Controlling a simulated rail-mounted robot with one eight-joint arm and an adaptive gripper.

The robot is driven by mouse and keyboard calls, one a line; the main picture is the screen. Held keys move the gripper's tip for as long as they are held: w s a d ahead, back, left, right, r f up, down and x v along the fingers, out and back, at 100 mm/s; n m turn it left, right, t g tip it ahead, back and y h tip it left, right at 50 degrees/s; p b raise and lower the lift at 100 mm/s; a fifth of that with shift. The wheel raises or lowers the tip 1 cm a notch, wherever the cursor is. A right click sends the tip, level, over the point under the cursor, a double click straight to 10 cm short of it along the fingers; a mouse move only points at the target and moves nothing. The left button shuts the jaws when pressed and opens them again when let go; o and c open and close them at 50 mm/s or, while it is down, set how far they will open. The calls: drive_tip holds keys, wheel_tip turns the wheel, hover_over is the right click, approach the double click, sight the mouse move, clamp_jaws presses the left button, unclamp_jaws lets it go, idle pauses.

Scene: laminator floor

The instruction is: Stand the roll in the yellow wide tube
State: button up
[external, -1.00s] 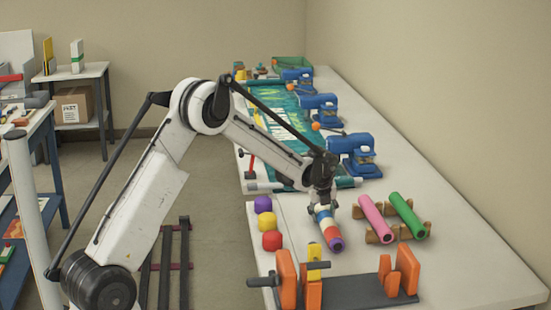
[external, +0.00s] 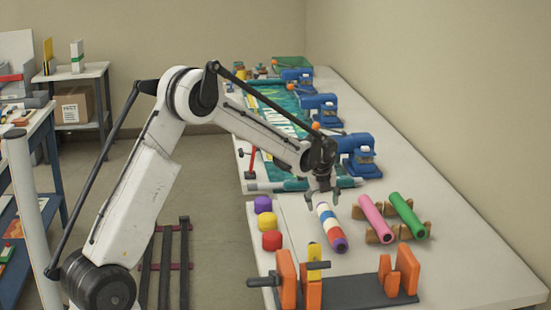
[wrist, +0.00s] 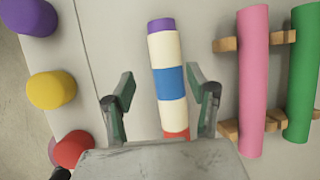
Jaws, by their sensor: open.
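The roll (external: 329,225) is a banded cylinder with white, blue, red and purple parts, lying on the pale table. In the wrist view the roll (wrist: 171,84) runs lengthwise between the fingers, its lower end hidden behind the gripper body. My gripper (external: 320,198) is open and empty, above the far end of the roll. In the wrist view my gripper (wrist: 165,88) has one finger on each side of the roll, apart from it. A short yellow cylinder (external: 269,222) stands at the table's left edge, also in the wrist view (wrist: 51,89); whether it is hollow cannot be told.
Purple (external: 263,204) and red (external: 272,240) cylinders flank the yellow one. Pink (external: 374,216) and green (external: 407,214) rolls lie on wooden rests at right. An orange-post stand (external: 345,291) with an upright yellow piece (external: 314,256) is in front. Blue machines (external: 355,152) stand behind.

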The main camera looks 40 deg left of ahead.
drive_tip(key=s+d+r+n+t+h, duration=0.1)
drive_tip(key=s+r+n, duration=0.5)
drive_tip(key=s+r, duration=0.45)
drive_tip(key=s+d+r+n, duration=0.1)
drive_tip(key=s+r+n, duration=0.6)
drive_tip(key=s, duration=0.6)
drive_tip(key=s+d+f+n+t, duration=0.1)
drive_tip(key=s+n, duration=0.5)
drive_tip(key=s, duration=0.5)
drive_tip(key=s+d+f+n+t+h, duration=0.1)
drive_tip(key=s+n, duration=0.5)
drive_tip(key=s, duration=0.6)
drive_tip(key=shift+f, duration=0.75)
drive_tip(key=shift+o, duration=0.5)
drive_tip(key=shift+r, duration=0.1)
